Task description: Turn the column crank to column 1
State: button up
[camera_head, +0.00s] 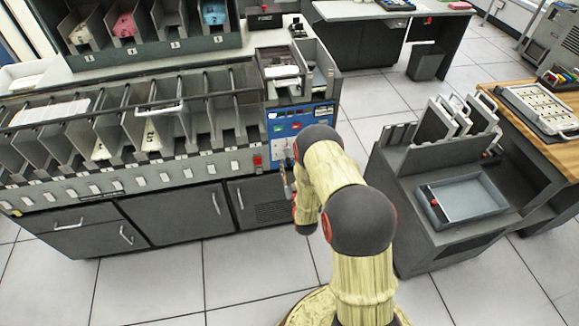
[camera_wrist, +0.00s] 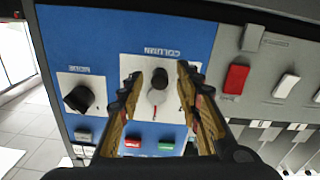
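The column crank (camera_wrist: 158,84) is a dark round knob with a pale lower part on a white plate, under an upside-down COLUMN label in the wrist view. A thin red mark shows below it; the column it points to cannot be read. My gripper (camera_wrist: 159,74) is open, with one tan and black finger on each side of the crank and visible gaps to both. Whether the tips reach around it in depth cannot be told.
A black MODE knob (camera_wrist: 79,98) sits left of the crank in the wrist view. A red button (camera_wrist: 133,143) and a green button (camera_wrist: 166,145) lie below. A red switch (camera_wrist: 236,79) is to the right. A grey cart (camera_head: 420,215) stands right of my arm.

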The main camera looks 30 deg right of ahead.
jog(key=shift+c, duration=1.2)
grip_shut()
jog(key=shift+d, duration=0.1)
jog(key=d+r+n+b, duration=0.1)
jog(key=r+n, duration=0.2)
jog(key=n, duration=0.9)
jog(key=s+d+r+n+b, duration=0.1)
jog(key=d+r+n, duration=0.1)
jog(key=n, duration=1)
jog(key=shift+d+r, duration=0.15)
jog(key=shift+r, duration=0.6)
